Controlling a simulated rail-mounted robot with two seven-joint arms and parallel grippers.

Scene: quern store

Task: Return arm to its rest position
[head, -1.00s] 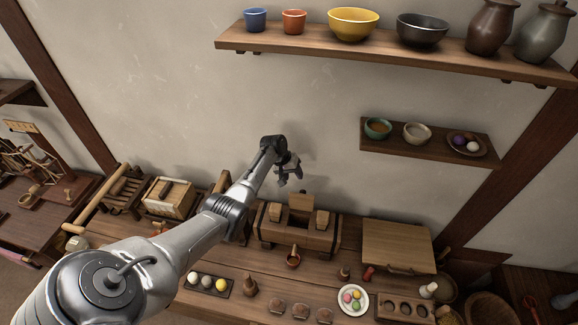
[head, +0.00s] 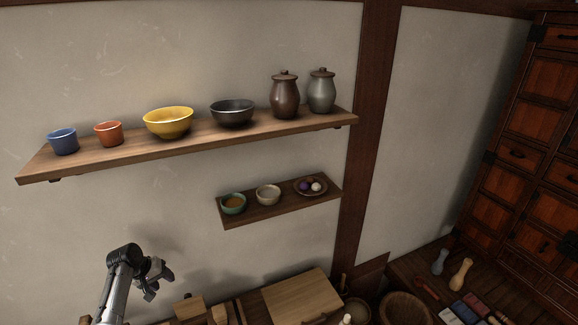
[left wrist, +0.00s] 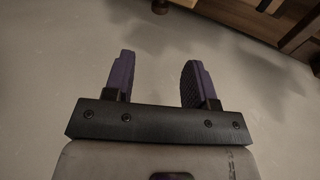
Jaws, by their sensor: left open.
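My left arm comes up from the bottom left in the head view. Its left gripper (head: 155,280) is in the air in front of the plaster wall, below the long shelf and left of the small shelf. In the left wrist view the left gripper (left wrist: 162,85) shows two purple finger pads set well apart, with nothing between them. My right gripper is in neither view.
A long shelf (head: 200,149) holds cups, bowls and two lidded jars. A small shelf (head: 285,206) carries two bowls and a dish. Below, a wooden board (head: 303,295) lies on the bench. A drawer cabinet (head: 530,140) stands at right.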

